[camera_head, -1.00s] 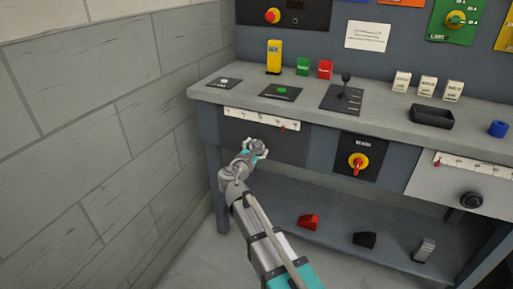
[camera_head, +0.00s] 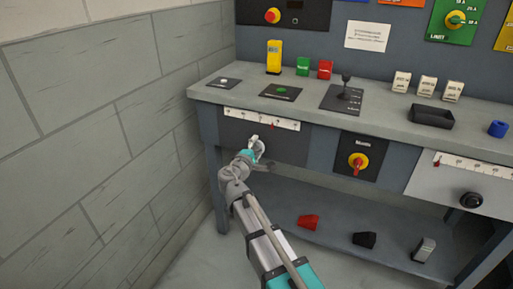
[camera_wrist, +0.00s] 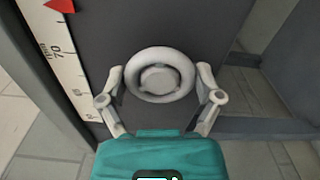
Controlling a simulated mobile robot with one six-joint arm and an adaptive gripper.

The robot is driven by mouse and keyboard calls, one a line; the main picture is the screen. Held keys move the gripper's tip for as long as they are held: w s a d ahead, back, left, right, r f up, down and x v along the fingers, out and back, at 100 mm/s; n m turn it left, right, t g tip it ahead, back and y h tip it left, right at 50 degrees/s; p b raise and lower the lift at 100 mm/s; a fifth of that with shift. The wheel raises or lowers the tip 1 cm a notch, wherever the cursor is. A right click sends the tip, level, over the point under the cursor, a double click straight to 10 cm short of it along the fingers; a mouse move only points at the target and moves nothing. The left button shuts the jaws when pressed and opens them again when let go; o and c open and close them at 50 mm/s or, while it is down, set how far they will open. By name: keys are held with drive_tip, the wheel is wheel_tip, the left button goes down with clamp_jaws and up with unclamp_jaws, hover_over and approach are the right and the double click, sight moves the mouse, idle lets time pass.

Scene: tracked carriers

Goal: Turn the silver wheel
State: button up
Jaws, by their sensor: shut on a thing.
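The silver wheel (camera_wrist: 160,75) is a pale grey ring with a round hub, mounted on a dark panel (camera_wrist: 120,30). My gripper (camera_wrist: 160,77) has one finger on each side of its rim and is shut on it. In the head view my gripper (camera_head: 255,147) is at the dark panel under the left end of the bench, and it largely hides the wheel. A white scale (camera_head: 240,117) with a red pointer (camera_head: 272,125) runs above the wheel. In the wrist view the pointer (camera_wrist: 60,5) is partly cut off, beside the 70 mark on its lower-number side.
A red-and-yellow rotary switch (camera_head: 358,161) sits right of the wheel panel. Farther right are another scale (camera_head: 480,165) and a black knob (camera_head: 471,200). A lower shelf (camera_head: 335,222) holds red, black and grey blocks. A block wall (camera_head: 100,130) stands close on the left.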

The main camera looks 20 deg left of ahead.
drive_tip(key=m, duration=0.4)
drive_tip(key=shift+m, duration=0.3)
drive_tip(key=m, duration=0.3)
drive_tip(key=shift+m, duration=0.4)
drive_tip(key=m, duration=1)
drive_tip(key=shift+m, duration=0.4)
drive_tip(key=m, duration=0.8)
drive_tip(key=shift+m, duration=1.9)
